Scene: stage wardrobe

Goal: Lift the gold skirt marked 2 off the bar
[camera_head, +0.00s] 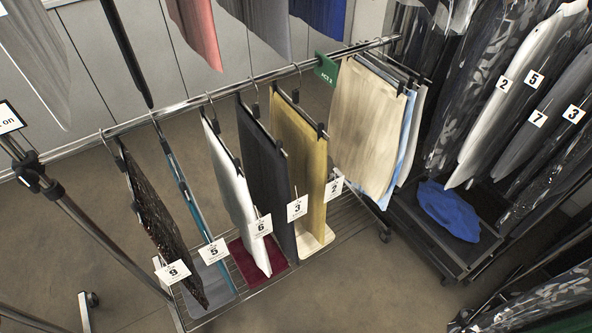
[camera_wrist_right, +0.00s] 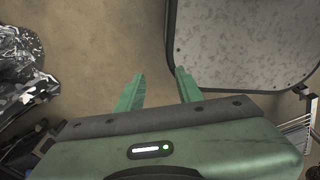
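The gold skirt (camera_head: 303,160) hangs from a clip hanger on the chrome bar (camera_head: 240,84), right of the middle in the head view. A white tag marked 2 (camera_head: 335,188) hangs at its right edge. The dark grey skirt marked 3 (camera_head: 265,165) hangs close on its left, and a cream skirt (camera_head: 365,125) hangs to its right beyond a green divider (camera_head: 326,69). My right gripper (camera_wrist_right: 159,74) shows in the right wrist view, its two green fingers apart with only floor between them. Neither gripper shows in the head view, so its distance from the skirt cannot be told.
Garments marked 6 (camera_head: 235,190), 5 (camera_head: 190,200) and 9 (camera_head: 158,220) hang further left. Folded cloths lie on the wire shelf (camera_head: 345,225) below. A dark rack with a blue cloth (camera_head: 447,209) stands right. A dark-rimmed speckled panel (camera_wrist_right: 245,40) is close to my right gripper.

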